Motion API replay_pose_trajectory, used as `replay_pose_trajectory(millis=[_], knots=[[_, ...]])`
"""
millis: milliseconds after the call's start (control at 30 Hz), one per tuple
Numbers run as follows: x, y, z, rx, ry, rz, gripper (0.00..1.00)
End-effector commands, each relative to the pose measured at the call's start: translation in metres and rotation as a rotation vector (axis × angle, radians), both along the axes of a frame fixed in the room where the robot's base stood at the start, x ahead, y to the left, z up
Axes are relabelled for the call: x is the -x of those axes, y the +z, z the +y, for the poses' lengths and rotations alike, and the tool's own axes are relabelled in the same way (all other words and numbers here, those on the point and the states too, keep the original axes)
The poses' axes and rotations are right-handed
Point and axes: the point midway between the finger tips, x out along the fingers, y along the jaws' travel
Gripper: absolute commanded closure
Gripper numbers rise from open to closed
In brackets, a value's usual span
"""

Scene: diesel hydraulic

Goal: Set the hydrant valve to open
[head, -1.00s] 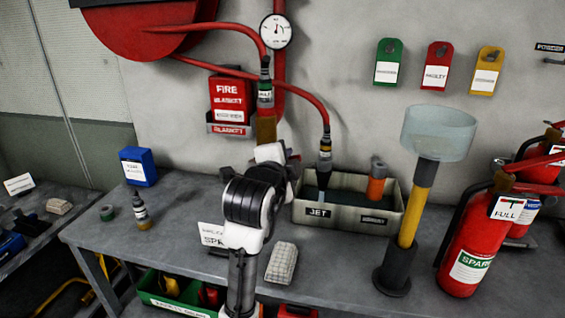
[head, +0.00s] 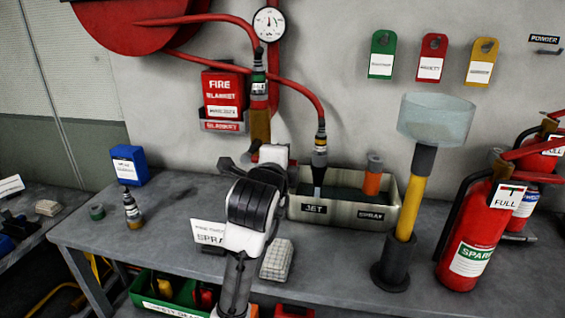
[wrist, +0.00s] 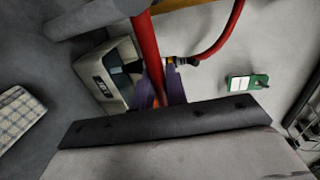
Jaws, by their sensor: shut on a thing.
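My gripper (wrist: 160,92) shows in the wrist view as two purple fingers, shut on a red bar (wrist: 146,38) that looks like the hydrant valve's lever. In the head view my wrist (head: 256,200) hides most of the gripper and lever. Just behind it, a brass-coloured fitting (head: 260,126) stands at the wall below a dark coupling (head: 258,66) and red hose. Which position the lever points to cannot be told.
A grey tray (head: 349,212) marked JET and SPRAY stands right of my wrist, with a hose nozzle (head: 319,158) reaching into it. A checked pad (head: 277,260) lies in front. A yellow-handled stand (head: 410,205) and red extinguisher (head: 466,240) are farther right.

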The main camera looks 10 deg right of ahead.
Motion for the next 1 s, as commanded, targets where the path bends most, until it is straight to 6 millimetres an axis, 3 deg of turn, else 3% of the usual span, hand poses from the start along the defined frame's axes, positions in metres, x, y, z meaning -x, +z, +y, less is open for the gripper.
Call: replay_pose_trajectory(millis=[67,100,233,533,667,1000], knots=[[0.000,-0.002,-0.001,-0.003,-0.001,0.005,1.00],[0.000,-0.002,-0.001,-0.003,-0.001,0.005,0.83],[0.000,-0.002,-0.001,-0.001,-0.001,0.005,0.68],[0.002,0.000,0.000,0.000,0.000,0.002,0.68],[0.012,0.002,0.005,0.001,0.002,0.000,0.68],[0.085,0.017,0.028,-0.002,0.002,-0.005,0.68]])
